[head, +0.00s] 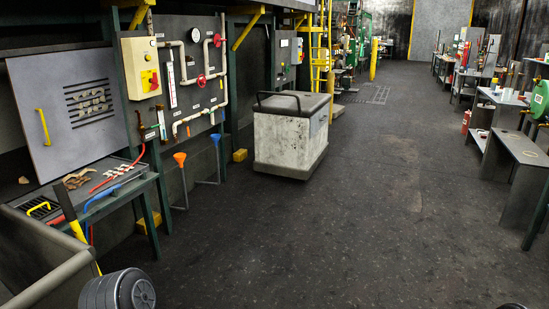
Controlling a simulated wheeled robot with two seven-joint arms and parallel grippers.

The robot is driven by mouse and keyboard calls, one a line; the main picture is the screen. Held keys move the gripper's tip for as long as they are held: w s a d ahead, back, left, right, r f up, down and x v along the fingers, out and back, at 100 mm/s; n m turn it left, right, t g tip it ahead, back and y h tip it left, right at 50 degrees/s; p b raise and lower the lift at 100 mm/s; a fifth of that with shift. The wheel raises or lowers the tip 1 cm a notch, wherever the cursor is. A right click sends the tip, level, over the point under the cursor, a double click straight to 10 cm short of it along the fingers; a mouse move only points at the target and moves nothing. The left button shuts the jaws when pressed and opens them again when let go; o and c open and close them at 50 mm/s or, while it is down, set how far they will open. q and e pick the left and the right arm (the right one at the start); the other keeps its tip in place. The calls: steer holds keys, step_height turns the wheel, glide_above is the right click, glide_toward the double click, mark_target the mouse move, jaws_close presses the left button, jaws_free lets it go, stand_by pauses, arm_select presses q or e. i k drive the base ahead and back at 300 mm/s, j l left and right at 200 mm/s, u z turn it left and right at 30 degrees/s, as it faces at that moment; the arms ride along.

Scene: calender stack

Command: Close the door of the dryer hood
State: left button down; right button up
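The likely dryer hood door is a flat grey panel (50,118) at the left in the head view. It has a yellow upright handle (44,127) near its left edge and a block of dark slots on its right half. The panel stands tilted above a bench, with dark space above and beside it. I cannot tell for certain how far it stands open, or where its hinge is. Neither of my grippers shows clearly. A ribbed grey round part at the bottom left and a small dark shape at the bottom right cannot be identified as grippers.
The bench (150,182) below the panel holds hoses and small brown pieces. A grey bin (45,270) stands at the lower left, with a yellow-and-black handle beside it. A control box (142,68) is right of the panel. A grey wheeled-looking chest (285,140) stands mid-floor.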

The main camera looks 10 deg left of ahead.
mark_target(69, 104)
steer(key=i+l, duration=0.1)
steer(key=i, duration=0.35)
steer(key=i+l+u, duration=0.1)
steer(key=i, duration=0.35)
steer(key=i+l, duration=0.2)
steer(key=i, duration=0.25)
steer(key=i+l+u, duration=0.1)
steer(key=i, duration=0.35)
steer(key=i+l, duration=0.25)
steer(key=i, duration=0.2)
steer(key=i+j+u, duration=0.3)
steer(key=i+u, duration=0.15)
steer(key=i, duration=0.2)
steer(key=i+u, duration=0.45)
steer(key=i, duration=0.2)
steer(key=i+l+u, duration=0.15)
steer(key=i+u, duration=0.25)
steer(key=i, duration=0.3)
steer(key=i+j, duration=0.1)
steer(key=i, duration=1.35)
steer(key=l+z, duration=0.05)
